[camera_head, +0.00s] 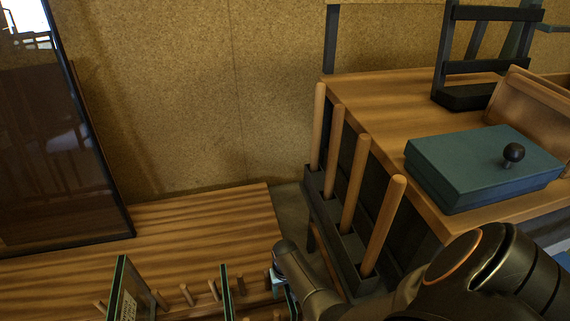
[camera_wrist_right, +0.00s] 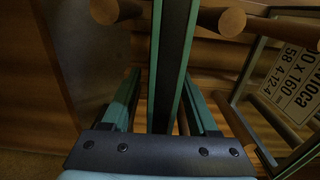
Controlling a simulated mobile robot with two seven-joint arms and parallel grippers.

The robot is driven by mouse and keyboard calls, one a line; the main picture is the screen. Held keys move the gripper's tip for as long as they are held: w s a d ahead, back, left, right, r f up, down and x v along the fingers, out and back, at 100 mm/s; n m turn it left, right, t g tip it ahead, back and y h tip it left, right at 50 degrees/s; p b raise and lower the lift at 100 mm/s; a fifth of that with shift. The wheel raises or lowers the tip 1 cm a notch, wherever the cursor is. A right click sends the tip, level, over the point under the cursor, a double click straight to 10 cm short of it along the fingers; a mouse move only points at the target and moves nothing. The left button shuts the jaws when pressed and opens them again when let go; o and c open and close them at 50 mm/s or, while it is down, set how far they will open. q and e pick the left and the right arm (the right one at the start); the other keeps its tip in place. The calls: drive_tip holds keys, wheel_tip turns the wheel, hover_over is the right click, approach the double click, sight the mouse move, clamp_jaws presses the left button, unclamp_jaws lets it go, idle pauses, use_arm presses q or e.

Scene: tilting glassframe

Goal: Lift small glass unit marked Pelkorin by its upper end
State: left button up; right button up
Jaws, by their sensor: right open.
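Small glass units with green edges stand among wooden pegs at the bottom of the head view. The left one (camera_head: 120,285) bears a white label too small to read; another (camera_head: 227,292) stands edge-on nearer my right gripper (camera_head: 280,284). In the wrist view my right gripper (camera_wrist_right: 162,78) is open, its fingers on either side of a dark, green-edged unit (camera_wrist_right: 172,60) seen edge-on. I cannot tell whether they touch it. The name Pelkorin is not readable anywhere. My left gripper is not in view.
Wooden pegs (camera_wrist_right: 222,20) stand close around the units. A dark rack with tall wooden posts (camera_head: 352,185) stands right of my gripper, before a bench with a teal box (camera_head: 470,165). A large dark pane (camera_head: 60,140) leans at the left.

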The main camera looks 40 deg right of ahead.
clamp_jaws()
idle(0.3)
idle(0.9)
drive_tip(key=shift+r, duration=0.1)
